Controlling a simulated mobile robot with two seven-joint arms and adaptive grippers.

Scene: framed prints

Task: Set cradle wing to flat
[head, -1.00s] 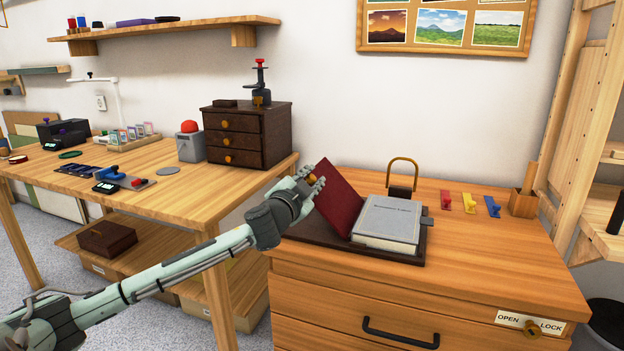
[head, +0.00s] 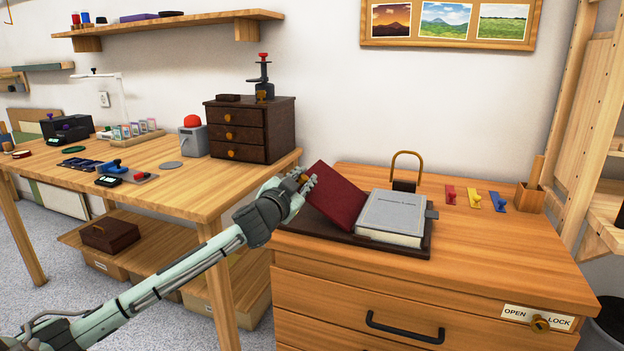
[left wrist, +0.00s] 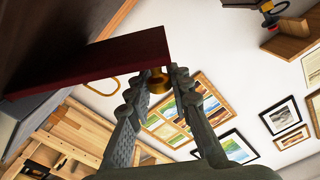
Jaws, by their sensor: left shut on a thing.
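The cradle wing (head: 335,196) is a dark red panel, tilted up to the left from the dark cradle base (head: 335,237) on the right-hand cabinet. A thick grey book (head: 392,214) lies on the cradle to the right of the wing. My left gripper (head: 304,181) is at the wing's raised left edge, shut on its brass knob. In the left wrist view, the brass knob (left wrist: 157,83) sits between the two fingers of the left gripper (left wrist: 157,78), beside the edge of the red wing (left wrist: 90,62). My right gripper is not in view.
A brass-handled weight (head: 405,172) stands behind the book. Red, yellow and blue pieces (head: 475,199) lie to the right. A workbench (head: 195,190) with a dark drawer box (head: 250,130) stands left, behind my arm. The cabinet top is clear in front of the cradle.

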